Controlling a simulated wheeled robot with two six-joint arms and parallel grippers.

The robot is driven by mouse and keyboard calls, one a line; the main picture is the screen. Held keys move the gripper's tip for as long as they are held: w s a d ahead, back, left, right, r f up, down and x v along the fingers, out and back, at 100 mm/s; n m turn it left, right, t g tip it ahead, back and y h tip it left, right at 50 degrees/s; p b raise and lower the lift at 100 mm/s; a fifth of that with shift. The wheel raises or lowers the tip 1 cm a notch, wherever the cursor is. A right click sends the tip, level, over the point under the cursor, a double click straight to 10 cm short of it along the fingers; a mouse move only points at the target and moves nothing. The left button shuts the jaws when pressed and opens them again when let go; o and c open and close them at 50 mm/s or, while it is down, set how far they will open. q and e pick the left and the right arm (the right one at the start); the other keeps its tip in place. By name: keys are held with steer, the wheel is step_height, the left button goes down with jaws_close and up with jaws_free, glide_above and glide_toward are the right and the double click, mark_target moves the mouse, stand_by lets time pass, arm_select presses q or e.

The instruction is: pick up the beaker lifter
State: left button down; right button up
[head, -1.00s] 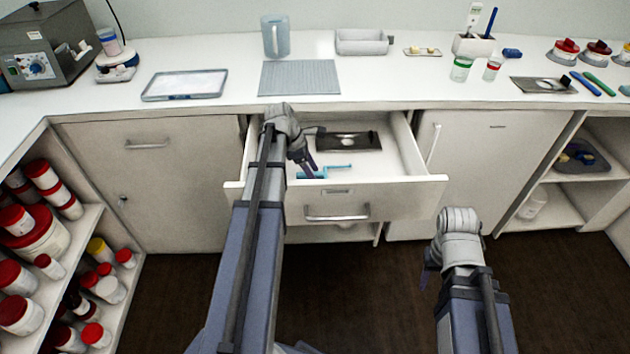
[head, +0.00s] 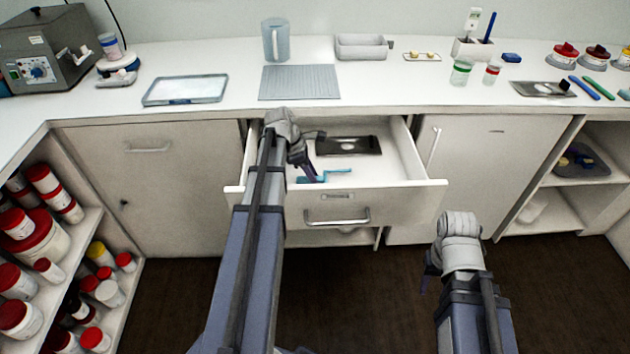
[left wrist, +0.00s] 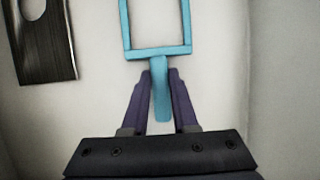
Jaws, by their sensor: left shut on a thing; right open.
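The beaker lifter (head: 338,173) is light blue and lies in the open drawer (head: 405,165). In the left wrist view its square frame (left wrist: 157,52) points away from me and its handle runs back between my fingers. My left gripper (head: 309,177) reaches down into the drawer and is shut on the handle; it also shows in the left wrist view (left wrist: 160,88). The lifter appears at or close to the drawer floor; I cannot tell if it touches. My right gripper (head: 425,280) is open and empty, in front of the cabinets, low over the floor.
A dark plate with an oval hole (head: 362,145) lies at the back of the drawer, and it shows in the left wrist view (left wrist: 45,60). The drawer walls surround my left gripper. The counter above holds a grey mat (head: 300,82), a jug (head: 275,38) and a tray (head: 186,89).

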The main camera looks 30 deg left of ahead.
arm_select(q)
steer(key=shift+r, duration=0.1)
step_height(320, 180, up, 10)
steer(key=p, duration=1)
